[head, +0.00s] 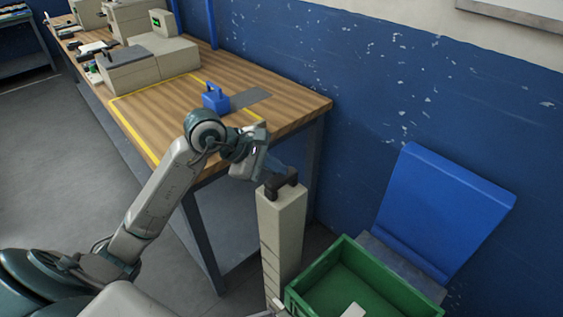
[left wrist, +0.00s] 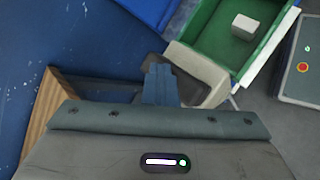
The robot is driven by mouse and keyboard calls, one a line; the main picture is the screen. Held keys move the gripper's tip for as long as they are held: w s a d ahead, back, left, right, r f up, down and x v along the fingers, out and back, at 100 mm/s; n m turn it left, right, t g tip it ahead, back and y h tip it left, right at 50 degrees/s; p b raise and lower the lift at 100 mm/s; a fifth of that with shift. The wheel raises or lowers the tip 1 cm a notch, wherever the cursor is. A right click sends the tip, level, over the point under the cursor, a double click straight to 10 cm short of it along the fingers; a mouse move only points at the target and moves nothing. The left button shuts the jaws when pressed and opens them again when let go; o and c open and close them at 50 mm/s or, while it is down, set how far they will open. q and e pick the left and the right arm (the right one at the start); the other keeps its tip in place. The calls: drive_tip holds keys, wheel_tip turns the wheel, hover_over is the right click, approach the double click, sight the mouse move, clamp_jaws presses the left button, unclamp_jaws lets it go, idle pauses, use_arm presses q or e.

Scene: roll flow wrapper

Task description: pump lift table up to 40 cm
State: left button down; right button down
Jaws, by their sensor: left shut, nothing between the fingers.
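A beige upright column (head: 282,228) stands beside the wooden table, with a dark handle-like piece (head: 287,184) on top. I take it for the lift table's pump, but cannot be sure. My left gripper (head: 284,171) is shut and empty, right at the dark piece; I cannot tell if they touch. In the left wrist view the closed fingers (left wrist: 161,84) lie over the dark piece (left wrist: 203,72). A green crate (head: 333,265) stands right of the column with a pale block (head: 353,310) inside. The lift table under it is mostly hidden. My right gripper is out of view.
The wooden table (head: 170,100) with a yellow outline holds a blue object (head: 215,97) and beige machines. A blue panel (head: 445,210) leans by the wall behind the crate. A grey box with a red button (left wrist: 303,67) shows in the left wrist view. Floor at left is clear.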

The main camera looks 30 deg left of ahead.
use_arm(q)
drive_tip(key=shift+r+p, duration=1.2)
drive_tip(key=shift+r, duration=1.35)
drive_tip(key=shift+r, duration=0.1)
wheel_tip(320, 180, up, 5)
drive_tip(key=shift+f+p, duration=0.1)
drive_tip(key=shift+p, duration=1.1)
